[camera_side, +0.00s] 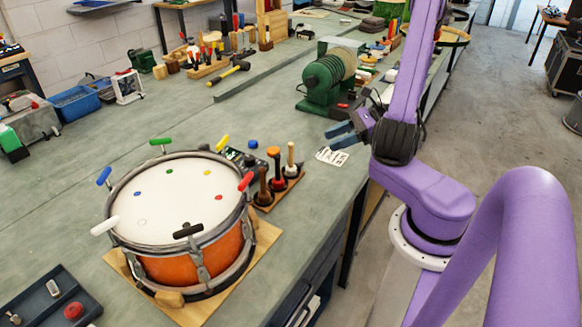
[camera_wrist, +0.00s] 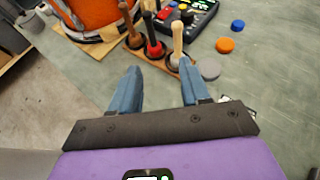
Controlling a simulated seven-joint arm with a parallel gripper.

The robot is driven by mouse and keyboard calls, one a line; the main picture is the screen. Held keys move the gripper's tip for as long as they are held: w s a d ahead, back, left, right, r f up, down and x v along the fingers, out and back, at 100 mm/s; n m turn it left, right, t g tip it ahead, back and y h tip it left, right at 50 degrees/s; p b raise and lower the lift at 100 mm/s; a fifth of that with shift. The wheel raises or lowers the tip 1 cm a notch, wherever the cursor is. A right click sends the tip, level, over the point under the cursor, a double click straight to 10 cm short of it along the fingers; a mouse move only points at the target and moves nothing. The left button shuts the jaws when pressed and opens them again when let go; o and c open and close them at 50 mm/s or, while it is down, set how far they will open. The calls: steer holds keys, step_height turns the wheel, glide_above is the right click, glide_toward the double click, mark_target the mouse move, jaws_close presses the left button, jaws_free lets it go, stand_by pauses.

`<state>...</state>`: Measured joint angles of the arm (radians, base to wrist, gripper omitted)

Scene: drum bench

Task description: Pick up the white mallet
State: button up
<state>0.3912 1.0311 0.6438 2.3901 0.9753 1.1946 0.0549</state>
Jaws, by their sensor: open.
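A white capsule-shaped piece (camera_side: 104,226) sits at the left front rim of the drum (camera_side: 175,195); whether it is a mallet head is not clear. A cream, pale-handled mallet (camera_side: 290,158) stands upright at the right end of a wooden rack (camera_side: 278,190). It also shows in the wrist view (camera_wrist: 177,40). My gripper (camera_side: 340,133) is open and empty, above the bench, right of the rack. In the wrist view its fingers (camera_wrist: 160,68) point toward the rack, apart from the mallets.
Blue, green, yellow, red and black pieces also ring the drum rim. A control box (camera_wrist: 190,12) stands behind the rack. Blue, orange and grey discs (camera_wrist: 208,69) lie to its right. A green machine (camera_side: 328,80) stands behind my gripper. The bench's front edge is close.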

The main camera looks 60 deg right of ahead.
mark_target(291, 159)
steer(key=w+a+f+m, duration=0.1)
steer(key=w+a+f, duration=0.1)
steer(key=w, duration=0.2)
steer(key=w+a+f+t+h, duration=0.1)
steer(key=w+a+f, duration=0.1)
steer(key=w, duration=0.2)
steer(key=w+a+f+m, duration=0.1)
steer(key=w+a+f, duration=0.1)
steer(key=w+f, duration=0.1)
steer(key=shift+w+a+m+t, duration=0.1)
steer(key=shift+w+m+t, duration=0.2)
steer(key=shift+w, duration=0.5)
jaws_close()
